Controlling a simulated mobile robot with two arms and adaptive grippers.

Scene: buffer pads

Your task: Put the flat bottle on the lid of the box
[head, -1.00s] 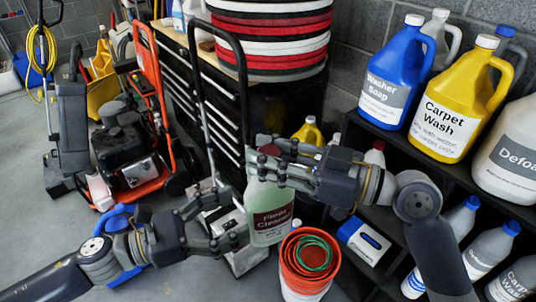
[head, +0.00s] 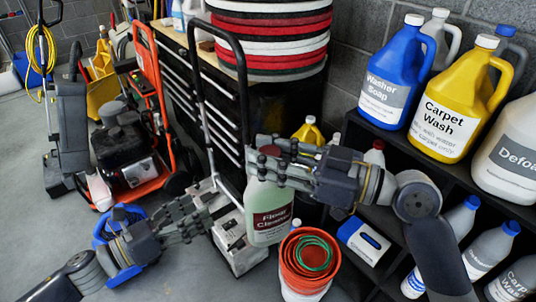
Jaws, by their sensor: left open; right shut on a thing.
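The flat bottle (head: 270,222) is pale green and see-through, with a dark red "Floor Cleaner" label. The bottle is upright. A silvery grey box (head: 236,254) stands low behind and left of the bottle, at the foot of a black tube handle. The bottle overlaps its right side; I cannot tell whether they touch. My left gripper (head: 208,214) is open and empty, left of the bottle and in front of the box's upper left part.
A black shelf (head: 373,138) with jugs and a white-and-blue box (head: 363,240) is at the right. An orange-framed machine (head: 135,150) stands at the left. Grey floor (head: 35,220) is clear at far left.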

